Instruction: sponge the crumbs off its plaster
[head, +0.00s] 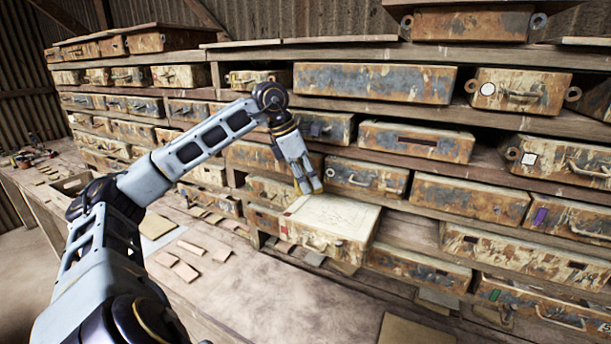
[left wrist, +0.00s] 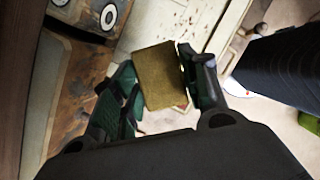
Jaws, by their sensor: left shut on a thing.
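A box (head: 318,243) with a pale plaster top (head: 335,212) sticks out from the shelves, right of the middle in the head view. Faint small dark specks show on the plaster; I cannot tell which are crumbs. My left gripper (head: 309,186) points down over the back left part of this plaster. In the left wrist view it is shut on a yellow-brown sponge (left wrist: 160,76), with the pale plaster (left wrist: 205,22) behind it. I cannot tell whether the sponge touches the plaster. My right gripper is not in view.
Rusty, worn boxes (head: 375,82) fill the shelves around and above the pulled-out box. The wooden bench (head: 255,305) in front is mostly clear, with several loose flat tiles (head: 185,271) at its left. An open tray (head: 75,183) sits farther left.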

